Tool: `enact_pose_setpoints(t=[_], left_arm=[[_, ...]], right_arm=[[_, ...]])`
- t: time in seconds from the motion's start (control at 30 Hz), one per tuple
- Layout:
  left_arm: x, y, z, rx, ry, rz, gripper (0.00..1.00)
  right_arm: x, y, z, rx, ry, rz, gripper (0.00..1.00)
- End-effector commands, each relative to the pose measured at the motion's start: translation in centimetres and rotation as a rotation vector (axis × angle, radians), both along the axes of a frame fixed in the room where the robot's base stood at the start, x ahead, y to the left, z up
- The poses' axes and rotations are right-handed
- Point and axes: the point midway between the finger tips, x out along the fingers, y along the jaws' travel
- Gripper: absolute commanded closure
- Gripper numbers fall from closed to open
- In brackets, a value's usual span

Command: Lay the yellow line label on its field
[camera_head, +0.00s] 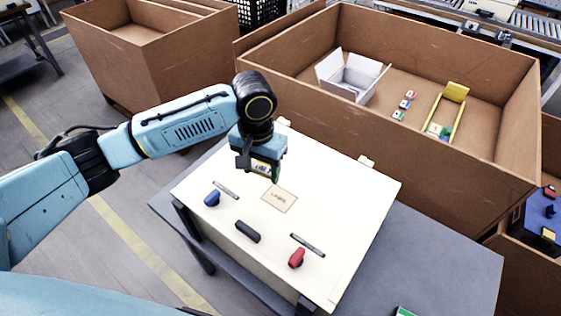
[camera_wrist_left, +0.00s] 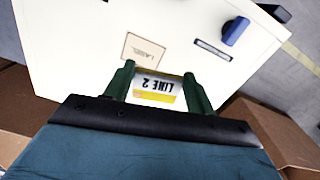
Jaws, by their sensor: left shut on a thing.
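My left gripper (camera_head: 262,173) hangs over the far part of a white panel. It is shut on a small label (camera_wrist_left: 156,91), white with a yellow band and the text "LINE 2", which reads upside down in the left wrist view. The label sits between the two green fingers and is mostly hidden in the head view. The field, a tan outlined rectangle (camera_head: 279,198) with printed lettering, lies on the panel just right of and nearer than the gripper. In the left wrist view the field (camera_wrist_left: 143,48) shows just beyond the fingertips. My right gripper is not in view.
The white panel (camera_head: 345,210) carries a blue knob (camera_head: 212,198), a black handle (camera_head: 247,231), a red knob (camera_head: 297,258) and two dark slots. A large cardboard bin (camera_head: 440,170) behind holds a white box (camera_head: 352,76), small coloured pieces and a yellow tray (camera_head: 453,92).

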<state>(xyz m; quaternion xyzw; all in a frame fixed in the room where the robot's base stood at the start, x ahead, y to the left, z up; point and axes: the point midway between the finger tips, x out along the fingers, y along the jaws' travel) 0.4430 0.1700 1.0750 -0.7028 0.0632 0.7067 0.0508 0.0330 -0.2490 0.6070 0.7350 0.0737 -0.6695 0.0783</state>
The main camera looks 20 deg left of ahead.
Motion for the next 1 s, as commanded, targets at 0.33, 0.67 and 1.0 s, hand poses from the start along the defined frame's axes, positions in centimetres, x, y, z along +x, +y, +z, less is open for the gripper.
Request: enact_pose_setpoints(t=[0.33, 0.67, 1.0], left_arm=[[0.1, -2.9, -2.4, 0.014, -0.008, -0.174, 0.72], [0.1, -3.0, -4.1, 0.018, -0.011, -0.189, 0.72], [0.0, -3.0, -6.3, 0.018, -0.011, -0.188, 0.72]], right_arm=[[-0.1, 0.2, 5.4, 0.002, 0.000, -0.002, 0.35], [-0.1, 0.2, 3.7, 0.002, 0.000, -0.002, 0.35], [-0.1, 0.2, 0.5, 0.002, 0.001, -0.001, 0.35]])
